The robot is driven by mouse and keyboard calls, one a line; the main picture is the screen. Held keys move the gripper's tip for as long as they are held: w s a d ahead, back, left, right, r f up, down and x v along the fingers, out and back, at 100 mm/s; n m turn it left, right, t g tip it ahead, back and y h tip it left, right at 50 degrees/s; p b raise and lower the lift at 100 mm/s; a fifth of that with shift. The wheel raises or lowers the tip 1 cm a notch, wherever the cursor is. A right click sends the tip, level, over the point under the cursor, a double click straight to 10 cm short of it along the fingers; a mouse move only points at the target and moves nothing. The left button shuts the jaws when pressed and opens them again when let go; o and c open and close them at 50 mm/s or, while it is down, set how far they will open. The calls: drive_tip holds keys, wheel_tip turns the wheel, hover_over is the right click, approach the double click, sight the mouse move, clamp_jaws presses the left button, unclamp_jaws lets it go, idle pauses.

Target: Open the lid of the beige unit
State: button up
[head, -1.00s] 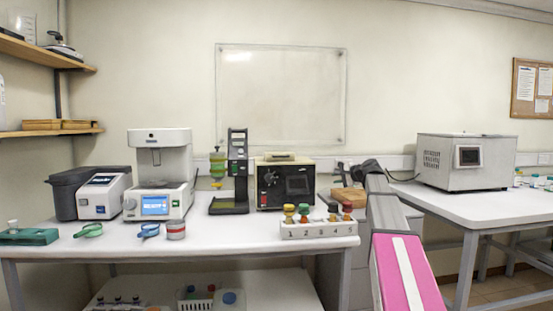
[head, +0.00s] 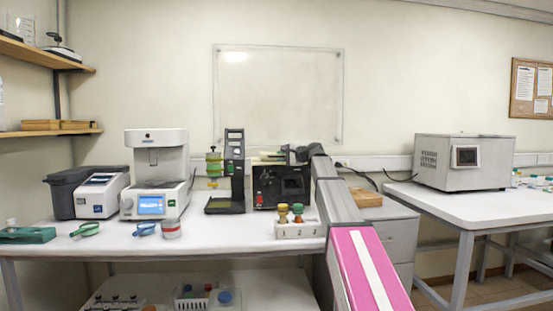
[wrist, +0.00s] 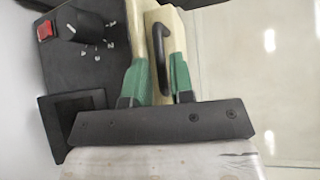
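The beige unit (head: 267,188) stands on the bench with a black front panel, red switch and dark knob. Its beige lid (wrist: 190,22) carries a black handle (wrist: 166,38) in the wrist view. The lid looks shut; in the head view my arm partly hides it. My gripper (wrist: 160,66) is open, its green-tipped fingers apart and pointing at the handle. The handle's near end lies between the fingertips in the picture; I cannot tell whether they touch it. In the head view my gripper (head: 298,153) is over the right part of the unit's top.
A black stand (head: 234,180) with green parts is close on the unit's left. A white sample rack (head: 297,231) with coloured caps is in front. A wooden block (head: 368,197) lies to the right. A white analyser (head: 157,175) stands further left.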

drive_tip(key=shift+x, duration=1.55)
clamp_jaws()
drive_tip(key=shift+r, duration=0.1)
